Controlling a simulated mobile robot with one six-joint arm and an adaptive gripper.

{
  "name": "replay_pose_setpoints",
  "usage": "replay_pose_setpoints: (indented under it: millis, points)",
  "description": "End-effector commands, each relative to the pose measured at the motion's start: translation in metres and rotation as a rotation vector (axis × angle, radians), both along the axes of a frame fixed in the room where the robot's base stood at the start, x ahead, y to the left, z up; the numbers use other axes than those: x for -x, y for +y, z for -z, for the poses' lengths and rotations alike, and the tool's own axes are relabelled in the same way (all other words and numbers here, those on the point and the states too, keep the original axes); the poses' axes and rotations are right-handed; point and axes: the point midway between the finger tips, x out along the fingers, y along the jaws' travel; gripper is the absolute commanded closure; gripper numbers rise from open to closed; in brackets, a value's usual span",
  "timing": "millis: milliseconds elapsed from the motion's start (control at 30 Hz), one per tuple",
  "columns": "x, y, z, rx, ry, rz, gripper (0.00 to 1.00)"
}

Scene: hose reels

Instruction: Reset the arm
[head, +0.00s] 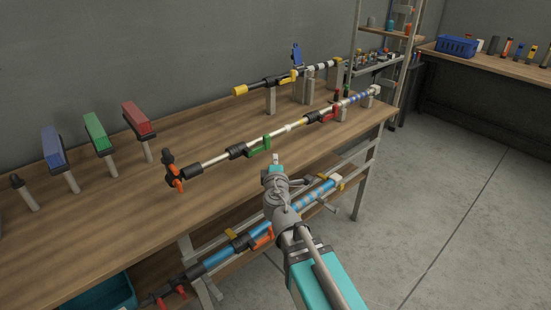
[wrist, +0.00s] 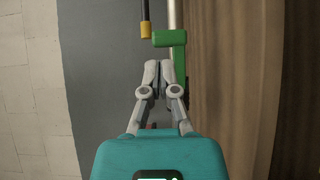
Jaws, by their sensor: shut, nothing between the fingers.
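My gripper (head: 275,160) is at the front edge of the workbench in the head view, just below the green handle (head: 259,147) on the near pipe line. In the wrist view my gripper (wrist: 158,66) is shut with nothing between its fingers. The green handle (wrist: 170,39) shows just beyond the fingertips there, on a pale pipe (wrist: 175,14). I cannot tell whether the fingertips touch it. My arm (head: 318,262) reaches up from the bottom of the head view.
The wooden workbench (head: 90,245) carries pipe lines on grey posts, with a red handle (head: 328,114) and blue, green and red blocks (head: 139,118). A blue hose (head: 218,258) runs below the front edge. A teal bin (head: 105,294) sits underneath. Grey floor (head: 450,220) is clear at right.

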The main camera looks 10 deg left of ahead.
Motion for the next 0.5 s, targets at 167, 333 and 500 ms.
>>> replay_pose_setpoints:
  millis: [167,333,500]
  points:
    - [0.0,0.0,0.0,0.0,0.0,0.0,1.0]
    - [-0.002,-0.008,0.001,-0.02,0.01,0.024,1.0]
    - [-0.008,-0.042,0.009,-0.102,0.054,0.128,1.0]
